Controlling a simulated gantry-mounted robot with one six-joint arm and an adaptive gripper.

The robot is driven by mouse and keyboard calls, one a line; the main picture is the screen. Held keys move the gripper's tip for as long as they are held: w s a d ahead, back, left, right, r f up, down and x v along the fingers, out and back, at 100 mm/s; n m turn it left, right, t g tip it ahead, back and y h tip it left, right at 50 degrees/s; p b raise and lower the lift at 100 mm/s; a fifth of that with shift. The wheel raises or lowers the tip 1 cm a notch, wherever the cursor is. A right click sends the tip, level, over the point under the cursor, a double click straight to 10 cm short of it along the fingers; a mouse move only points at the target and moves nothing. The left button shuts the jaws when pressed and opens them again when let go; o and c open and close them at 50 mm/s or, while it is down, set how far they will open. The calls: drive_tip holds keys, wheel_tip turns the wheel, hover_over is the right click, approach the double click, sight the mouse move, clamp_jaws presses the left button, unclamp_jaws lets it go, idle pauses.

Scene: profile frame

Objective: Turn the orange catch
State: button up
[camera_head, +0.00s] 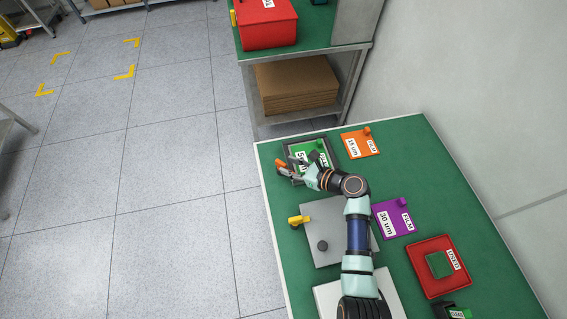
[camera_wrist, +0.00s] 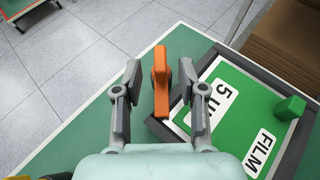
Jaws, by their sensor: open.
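The orange catch (camera_wrist: 161,82) stands at the left edge of a dark grey frame (camera_wrist: 214,52) in the wrist view. It also shows at the frame's left side in the head view (camera_head: 281,163). A green plate (camera_wrist: 231,98) labelled "5 u…" and "FILM" lies inside the frame. My gripper (camera_wrist: 160,76) is open, with one finger on each side of the catch and visible gaps to both. In the head view, my gripper (camera_head: 294,170) is over the frame's left edge and partly hides it.
A grey plate (camera_head: 315,215) with a dark knob and a yellow catch (camera_head: 299,220) lies nearer. An orange plate (camera_head: 359,144), purple plate (camera_head: 393,217) and red tray (camera_head: 425,285) are to the right. A shelf (camera_head: 345,60) stands behind the green table.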

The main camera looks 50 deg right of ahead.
sight(283, 163)
drive_tip(key=b+x, duration=0.1)
drive_tip(key=x, duration=0.3)
drive_tip(key=shift+w+f, duration=0.15)
drive_tip(key=shift+w, duration=0.1)
clamp_jaws()
